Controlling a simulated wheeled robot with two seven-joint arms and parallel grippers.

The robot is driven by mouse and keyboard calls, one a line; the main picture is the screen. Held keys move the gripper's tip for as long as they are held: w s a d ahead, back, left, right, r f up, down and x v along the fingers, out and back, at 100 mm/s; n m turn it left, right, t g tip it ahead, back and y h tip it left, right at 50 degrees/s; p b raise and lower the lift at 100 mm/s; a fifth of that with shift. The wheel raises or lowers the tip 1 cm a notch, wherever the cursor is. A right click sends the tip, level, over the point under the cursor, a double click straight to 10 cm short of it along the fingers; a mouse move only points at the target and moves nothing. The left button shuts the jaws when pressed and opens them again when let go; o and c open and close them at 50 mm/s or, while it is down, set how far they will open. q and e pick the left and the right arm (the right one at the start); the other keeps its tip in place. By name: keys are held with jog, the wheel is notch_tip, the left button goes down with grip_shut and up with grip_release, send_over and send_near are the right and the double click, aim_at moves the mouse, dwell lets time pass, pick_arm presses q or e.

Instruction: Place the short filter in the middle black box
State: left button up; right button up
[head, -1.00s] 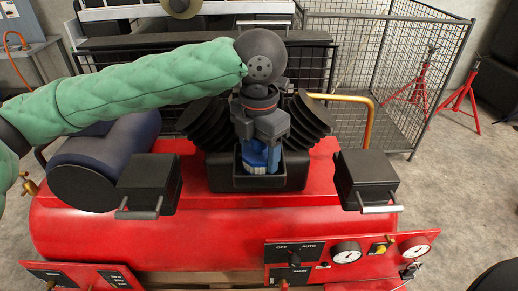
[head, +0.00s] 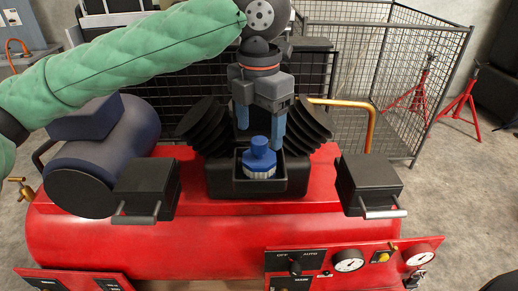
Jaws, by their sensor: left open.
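The short blue filter (head: 259,158) with a pale ridged base stands upright in the middle black box (head: 256,190), which is open on top, between the black finned cylinders of the red compressor. My left gripper (head: 260,138) is open above the box. Its two blue fingers point down on either side of the filter's top, apart from it. My right gripper is not in view.
A closed black box with a handle stands on the left (head: 147,188) and another on the right (head: 367,182) of the red tank (head: 210,240). Black fins (head: 307,125) flank the middle box. A copper pipe (head: 371,125) rises on the right. A wire cage (head: 400,70) stands behind.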

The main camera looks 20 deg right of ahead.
pick_arm(q)
jog(key=shift+r+b, duration=0.35)
jog(key=shift+r, duration=2.15)
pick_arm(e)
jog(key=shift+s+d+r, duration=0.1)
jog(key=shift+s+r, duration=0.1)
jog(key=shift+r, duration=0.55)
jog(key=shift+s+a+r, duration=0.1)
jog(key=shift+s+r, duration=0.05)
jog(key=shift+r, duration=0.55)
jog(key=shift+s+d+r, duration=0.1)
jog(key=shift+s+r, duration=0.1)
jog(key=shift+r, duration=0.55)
